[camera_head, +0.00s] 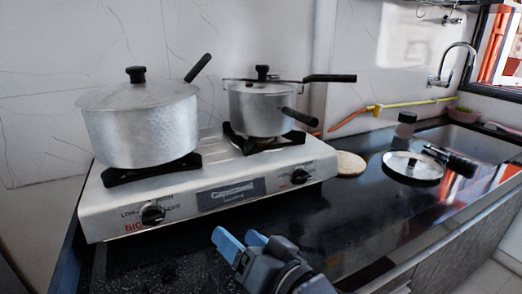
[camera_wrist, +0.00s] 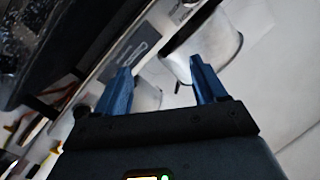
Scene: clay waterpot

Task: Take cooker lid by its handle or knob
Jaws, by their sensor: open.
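A pressure cooker (camera_head: 262,112) stands on the right burner, its flat metal lid (camera_head: 240,84) on top with a dark knob (camera_head: 262,72) and a long black handle (camera_head: 330,78) pointing right. Another round metal lid (camera_head: 412,168) with a black handle (camera_head: 450,160) lies on the counter at right. My gripper (camera_head: 241,241) is open and empty, low in front of the stove and apart from both lids. The wrist view shows the open blue fingers (camera_wrist: 160,66) with metal pots beyond them, tilted and partly cut off; no lid handle is clear there.
A large lidded pot (camera_head: 140,130) stands on the left burner of the stove (camera_head: 215,190). A round tan board (camera_head: 346,164) lies right of the stove. A sink (camera_head: 470,142) and faucet (camera_head: 462,62) are at right. The dark front counter (camera_head: 340,220) is clear.

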